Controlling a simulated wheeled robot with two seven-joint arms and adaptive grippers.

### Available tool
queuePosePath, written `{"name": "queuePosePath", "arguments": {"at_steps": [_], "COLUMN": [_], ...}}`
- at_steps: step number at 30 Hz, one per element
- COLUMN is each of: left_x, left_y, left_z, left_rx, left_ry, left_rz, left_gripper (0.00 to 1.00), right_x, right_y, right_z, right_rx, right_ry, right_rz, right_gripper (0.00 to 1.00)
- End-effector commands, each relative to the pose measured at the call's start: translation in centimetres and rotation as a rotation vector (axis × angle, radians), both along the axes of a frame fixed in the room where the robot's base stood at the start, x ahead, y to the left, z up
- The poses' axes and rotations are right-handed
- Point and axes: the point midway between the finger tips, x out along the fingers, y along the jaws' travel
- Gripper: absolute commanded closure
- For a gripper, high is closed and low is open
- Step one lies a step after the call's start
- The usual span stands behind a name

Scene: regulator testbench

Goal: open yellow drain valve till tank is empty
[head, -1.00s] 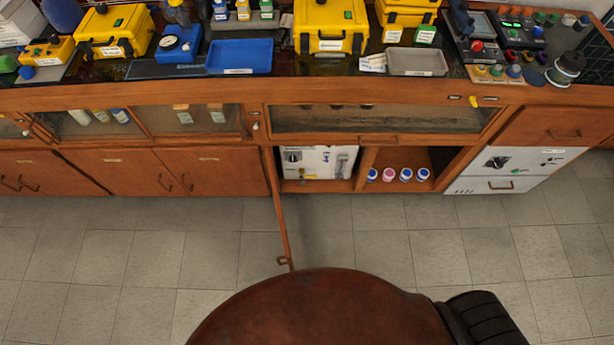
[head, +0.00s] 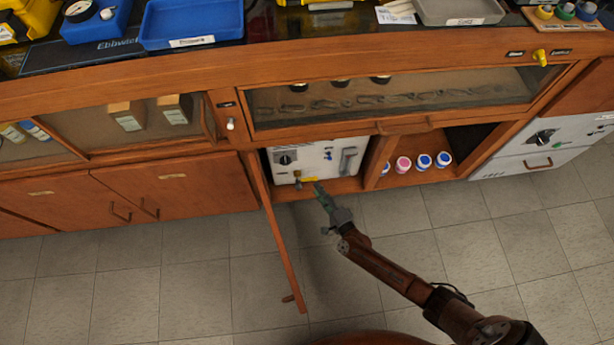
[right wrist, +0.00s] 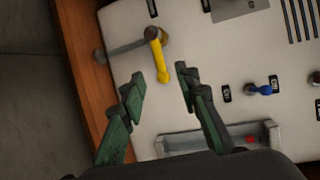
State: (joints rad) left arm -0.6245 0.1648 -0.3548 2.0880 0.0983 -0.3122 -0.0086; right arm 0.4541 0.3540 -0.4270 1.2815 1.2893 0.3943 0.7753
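The yellow drain valve handle (right wrist: 158,62) sits on a brass-coloured fitting with a grey spout, on the white panel (right wrist: 200,110) in the right wrist view. In the head view the yellow handle (head: 309,178) shows small at the panel's lower edge, inside the open cabinet bay. My right gripper (right wrist: 160,82) is open, its two green-padded fingers apart. The handle's end lies just beyond and between the fingertips, and no contact is visible. In the head view my right gripper (head: 320,188) is in front of the panel's bottom. My left gripper is not in view. The tank's level cannot be made out.
An open cabinet door (head: 277,240) sticks out left of my right arm. A blue-handled valve (right wrist: 262,89) and a clear sight tube with a red bit (right wrist: 215,138) are on the panel. White bottles (head: 424,161) stand in the bay to the right.

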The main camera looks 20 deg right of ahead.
Motion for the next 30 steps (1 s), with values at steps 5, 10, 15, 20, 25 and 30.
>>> {"name": "queuePosePath", "arguments": {"at_steps": [5,10,15,20,25,30], "left_x": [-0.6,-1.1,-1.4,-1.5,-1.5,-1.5], "left_y": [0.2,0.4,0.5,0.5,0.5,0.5], "left_z": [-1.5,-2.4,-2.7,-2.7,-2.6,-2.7], "left_rx": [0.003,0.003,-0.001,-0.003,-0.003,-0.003], "left_ry": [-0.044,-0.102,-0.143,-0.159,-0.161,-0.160], "left_rz": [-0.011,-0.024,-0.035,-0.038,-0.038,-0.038], "left_gripper": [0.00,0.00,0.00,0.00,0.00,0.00], "right_x": [2.5,4.9,6.5,7.0,7.0,7.0], "right_y": [0.3,0.6,0.8,0.8,0.8,0.8], "right_z": [-0.7,-1.3,-1.4,-1.4,-1.3,-1.3], "right_rx": [0.000,0.000,-0.001,-0.002,-0.002,-0.003], "right_ry": [0.001,0.003,0.002,0.003,0.002,0.002], "right_rz": [-0.001,0.000,0.000,0.001,0.001,0.001], "right_gripper": [0.71,0.71,0.71,0.71,0.71,0.80]}}
